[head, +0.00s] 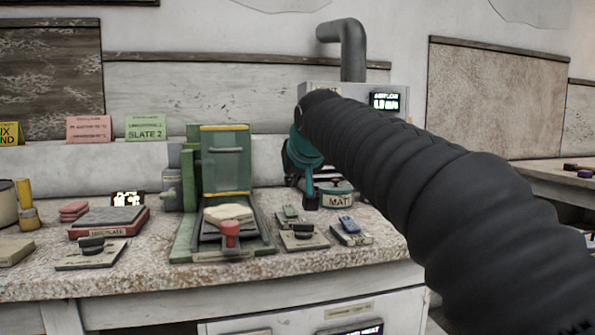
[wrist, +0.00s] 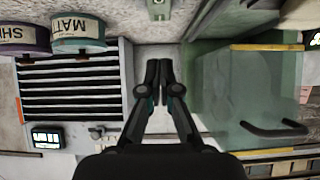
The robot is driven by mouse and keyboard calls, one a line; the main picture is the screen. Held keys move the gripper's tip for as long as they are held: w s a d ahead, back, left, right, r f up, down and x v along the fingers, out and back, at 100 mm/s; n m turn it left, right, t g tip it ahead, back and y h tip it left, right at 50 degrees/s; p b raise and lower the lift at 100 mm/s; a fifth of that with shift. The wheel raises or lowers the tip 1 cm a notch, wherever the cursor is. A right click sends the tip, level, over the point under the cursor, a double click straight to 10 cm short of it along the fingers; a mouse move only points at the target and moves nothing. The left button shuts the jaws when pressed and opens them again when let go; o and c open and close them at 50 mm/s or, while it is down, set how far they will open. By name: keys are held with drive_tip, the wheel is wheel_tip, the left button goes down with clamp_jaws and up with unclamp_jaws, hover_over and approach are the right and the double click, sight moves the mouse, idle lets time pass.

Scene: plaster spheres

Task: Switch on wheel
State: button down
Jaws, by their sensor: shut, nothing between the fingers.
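My gripper (head: 310,199) is shut and empty, pointing down over the worktop just right of the green machine (head: 187,215). In the wrist view its fingertips (wrist: 158,68) touch each other. I cannot tell which control belongs to the wheel, and no wheel is clearly visible. A small green control also shows at the top edge of the wrist view (wrist: 158,7), apart from the fingers. Their labels are too small to read.
A jar marked MATT (head: 338,199) and a vented box with a display (wrist: 70,85) are close by my gripper. The green machine has a handled guard (wrist: 248,100).

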sight(290, 208)
drive_tip(key=f, duration=0.1)
drive_tip(key=w+f, duration=0.1)
drive_tip(key=f, duration=0.1)
drive_tip(key=shift+w+a+f+b, duration=0.25)
drive_tip(key=shift+w+b, duration=0.15)
drive_tip(key=shift+w+f, duration=0.2)
drive_tip(key=shift+f, duration=0.55)
drive_tip(key=shift+w+r+p, duration=0.1)
drive_tip(key=shift+p, duration=0.65)
drive_tip(key=shift+a+g+p, duration=0.1)
drive_tip(key=shift+g+p, duration=0.3)
drive_tip(key=shift+p, duration=0.15)
drive_tip(key=shift+f+b, duration=0.3)
drive_tip(key=shift+b, duration=0.1)
drive_tip(key=shift+s+d+f+b, duration=0.15)
drive_tip(key=shift+s+b, duration=0.1)
drive_tip(key=shift+s, duration=0.15)
drive_tip(key=shift+s+d+f+b, duration=0.1)
drive_tip(key=shift+s+b, duration=0.15)
drive_tip(key=shift+s, duration=0.1)
